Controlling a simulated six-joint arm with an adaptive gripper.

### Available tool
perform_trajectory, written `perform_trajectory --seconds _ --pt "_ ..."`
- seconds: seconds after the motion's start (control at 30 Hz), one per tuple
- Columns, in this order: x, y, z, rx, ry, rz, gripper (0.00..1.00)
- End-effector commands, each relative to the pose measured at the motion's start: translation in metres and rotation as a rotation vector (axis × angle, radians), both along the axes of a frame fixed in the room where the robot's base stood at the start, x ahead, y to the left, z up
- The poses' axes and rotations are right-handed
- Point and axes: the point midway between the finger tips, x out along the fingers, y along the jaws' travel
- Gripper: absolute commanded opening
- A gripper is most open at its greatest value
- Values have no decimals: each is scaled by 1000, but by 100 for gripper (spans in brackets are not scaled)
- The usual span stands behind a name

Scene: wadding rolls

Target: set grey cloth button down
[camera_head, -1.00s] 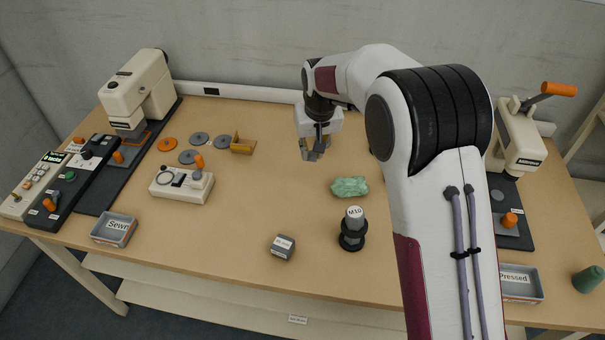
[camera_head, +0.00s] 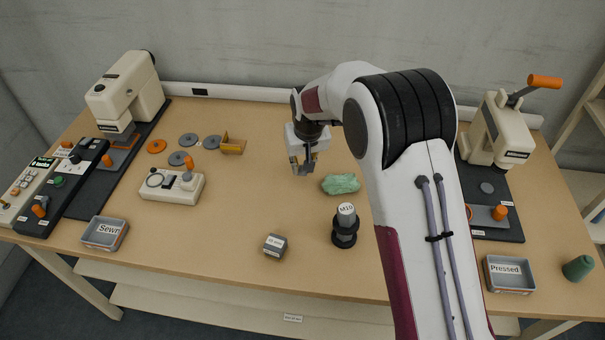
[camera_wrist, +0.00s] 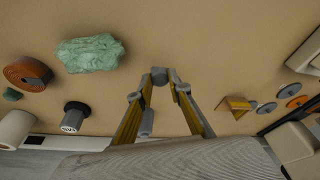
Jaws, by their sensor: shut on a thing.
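My gripper (camera_head: 303,167) hangs over the middle of the table, left of the green crumpled lump. It is shut on a small grey piece, the grey cloth button (camera_wrist: 160,75), which shows between the fingertips in the wrist view. Its face and details are too small to tell. In the camera_head view the button can hardly be told from the grey fingertips. Whether it touches the table is not clear.
The green lump (camera_head: 341,183) and the dark stand marked M10 (camera_head: 345,231) are to the right. A grey block (camera_head: 275,246) lies in front. Several grey discs (camera_head: 188,140) and an ochre holder (camera_head: 232,146) are to the left. Bare tabletop surrounds my gripper.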

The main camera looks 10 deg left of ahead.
Motion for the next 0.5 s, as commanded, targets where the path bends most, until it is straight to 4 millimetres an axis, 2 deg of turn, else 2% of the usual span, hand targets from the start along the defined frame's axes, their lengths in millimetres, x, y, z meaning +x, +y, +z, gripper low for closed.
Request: perform_trajectory --seconds 0.27,0.5 --pt "0 0 -4 0 1 0 10" --pt "-1 0 -27 -1 3 0 10"
